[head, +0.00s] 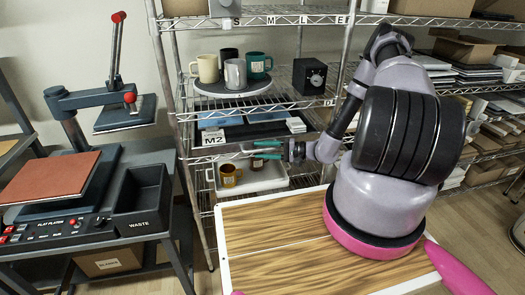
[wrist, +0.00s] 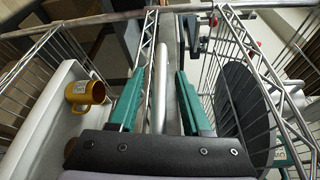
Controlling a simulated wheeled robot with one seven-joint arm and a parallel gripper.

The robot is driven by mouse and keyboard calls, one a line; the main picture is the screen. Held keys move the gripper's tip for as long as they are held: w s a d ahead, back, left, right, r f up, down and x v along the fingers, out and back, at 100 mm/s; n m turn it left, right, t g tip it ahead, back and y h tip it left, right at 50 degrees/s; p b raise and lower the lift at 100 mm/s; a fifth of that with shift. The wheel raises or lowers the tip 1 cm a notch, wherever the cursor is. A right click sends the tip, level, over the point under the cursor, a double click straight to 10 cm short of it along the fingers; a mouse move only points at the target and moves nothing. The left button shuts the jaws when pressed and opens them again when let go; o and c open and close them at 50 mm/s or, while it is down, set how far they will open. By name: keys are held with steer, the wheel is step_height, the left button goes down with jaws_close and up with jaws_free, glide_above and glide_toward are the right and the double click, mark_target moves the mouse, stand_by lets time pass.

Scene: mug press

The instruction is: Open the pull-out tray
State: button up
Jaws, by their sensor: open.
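The white tray (head: 262,180) is on the rack below the mug shelf, with an amber mug (head: 229,175) standing in its left part. In the wrist view the tray's pale wall (wrist: 35,115) fills the left side, with the amber mug (wrist: 85,93) beside it. My gripper (head: 255,150) has teal fingers, spread apart and pointing left at the rack just above the tray. In the wrist view, a light grey bar (wrist: 160,95) lies between the open fingers (wrist: 160,75). I cannot tell whether either finger touches it.
Several mugs (head: 234,74) stand on a dark round board (head: 232,87) on the shelf above, beside a black box (head: 309,77). Wire shelf edges are close around my gripper. A wood-topped table (head: 270,245) is in front. A press (head: 90,110) stands at left.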

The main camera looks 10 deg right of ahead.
jaws_close()
stand_by(1.4)
